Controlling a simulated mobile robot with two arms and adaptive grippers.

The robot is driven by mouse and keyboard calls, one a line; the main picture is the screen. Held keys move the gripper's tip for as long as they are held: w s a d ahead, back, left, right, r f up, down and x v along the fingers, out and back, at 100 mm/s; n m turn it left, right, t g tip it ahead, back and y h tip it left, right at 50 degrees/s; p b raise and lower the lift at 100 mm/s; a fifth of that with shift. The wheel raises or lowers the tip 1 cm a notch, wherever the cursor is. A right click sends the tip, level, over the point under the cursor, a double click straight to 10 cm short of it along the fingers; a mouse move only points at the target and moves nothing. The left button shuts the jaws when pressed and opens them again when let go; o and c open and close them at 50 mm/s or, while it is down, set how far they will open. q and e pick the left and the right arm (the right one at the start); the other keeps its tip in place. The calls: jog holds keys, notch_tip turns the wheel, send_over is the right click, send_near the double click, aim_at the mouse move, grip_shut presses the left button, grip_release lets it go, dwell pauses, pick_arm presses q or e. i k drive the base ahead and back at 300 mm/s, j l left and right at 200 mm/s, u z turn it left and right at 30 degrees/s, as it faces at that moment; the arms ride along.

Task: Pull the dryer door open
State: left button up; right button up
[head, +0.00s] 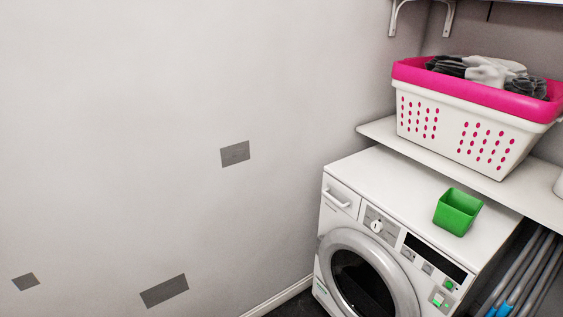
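The dryer (408,190) is a white front-loading machine at the lower right of the head view. Its round door has a grey ring (405,290) around dark glass (360,283). The door looks shut, and its lower part is cut off by the bottom edge of the view. A drawer with a handle (338,200) is at the upper left of the front. A knob (376,226) and a dark display (435,258) are beside it. Neither of my grippers is in view.
A green open box (458,211) stands on the dryer top. A white shelf (378,130) behind holds a pink-rimmed laundry basket (470,125) with clothes. Grey poles (520,275) lean right of the dryer. A plain wall (150,110) with grey plates (235,153) fills the left.

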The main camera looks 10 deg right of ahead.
aim_at(361, 278)
jog(key=i+j+z, duration=0.1)
jog(key=z, duration=0.3)
jog(key=j+z, duration=0.15)
jog(key=z, duration=0.25)
jog(key=i+j+z, duration=0.1)
jog(key=z, duration=0.35)
